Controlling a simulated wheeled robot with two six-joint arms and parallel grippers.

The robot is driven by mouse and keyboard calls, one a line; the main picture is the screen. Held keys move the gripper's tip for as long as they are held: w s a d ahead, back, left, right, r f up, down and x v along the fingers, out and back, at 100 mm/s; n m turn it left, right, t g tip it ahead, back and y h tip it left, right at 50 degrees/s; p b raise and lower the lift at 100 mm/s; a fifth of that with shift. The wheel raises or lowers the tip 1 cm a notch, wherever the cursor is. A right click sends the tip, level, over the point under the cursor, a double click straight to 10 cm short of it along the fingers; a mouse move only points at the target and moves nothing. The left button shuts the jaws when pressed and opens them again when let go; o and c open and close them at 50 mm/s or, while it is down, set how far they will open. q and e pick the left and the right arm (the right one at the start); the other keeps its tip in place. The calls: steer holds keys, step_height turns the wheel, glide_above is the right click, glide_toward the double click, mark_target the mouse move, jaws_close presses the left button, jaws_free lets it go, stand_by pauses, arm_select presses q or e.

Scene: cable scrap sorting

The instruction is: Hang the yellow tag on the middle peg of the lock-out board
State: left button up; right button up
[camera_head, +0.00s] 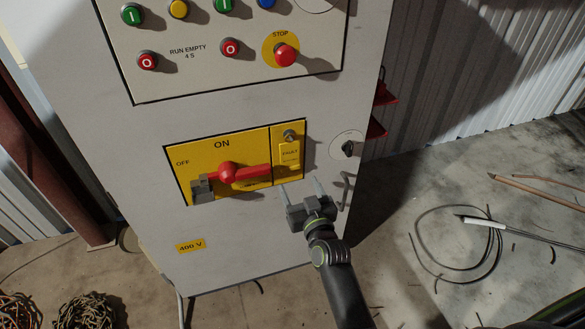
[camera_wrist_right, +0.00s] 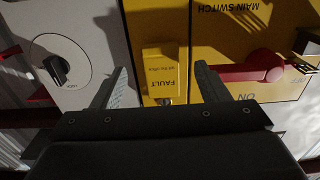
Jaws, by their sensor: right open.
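The yellow tag (camera_head: 290,153), marked FAULT, hangs at the right end of the yellow main-switch plate (camera_head: 210,150), below a round metal fitting (camera_head: 290,135). In the right wrist view the tag (camera_wrist_right: 165,70) shows upside down between my two fingers, and I cannot tell how far beyond them it lies. My right gripper (camera_head: 300,185) is open and empty, just below the tag in the head view. I cannot make out a lock-out board with pegs in either view. My left gripper is not in view.
A red switch handle (camera_head: 245,173) is left of the tag, with a grey hasp (camera_head: 202,188) at its left. A black knob (camera_head: 348,149) is to the right. Red brackets (camera_head: 378,127) stick out from the cabinet's right side. Cable scraps (camera_head: 455,245) lie on the floor.

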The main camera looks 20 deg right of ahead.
mark_target(290, 165)
steer(key=w+p, duration=0.3)
steer(key=w, duration=0.2)
steer(key=shift+a+r+p, duration=0.1)
steer(key=shift+r+p, duration=0.1)
steer(key=shift+p, duration=0.15)
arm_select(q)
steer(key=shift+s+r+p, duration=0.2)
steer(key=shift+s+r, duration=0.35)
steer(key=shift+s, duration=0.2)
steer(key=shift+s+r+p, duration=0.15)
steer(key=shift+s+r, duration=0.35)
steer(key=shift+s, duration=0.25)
arm_select(e)
steer(key=shift+w+f, duration=0.2)
steer(key=shift+w, duration=0.6)
steer(key=shift+c, duration=0.2)
steer(key=c, duration=0.6)
steer(key=shift+c, duration=0.2)
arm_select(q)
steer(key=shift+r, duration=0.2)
arm_select(e)
steer(key=shift+r, duration=0.25)
arm_select(q)
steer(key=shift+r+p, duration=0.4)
steer(key=shift+p, duration=0.2)
arm_select(e)
steer(key=shift+r, duration=0.35)
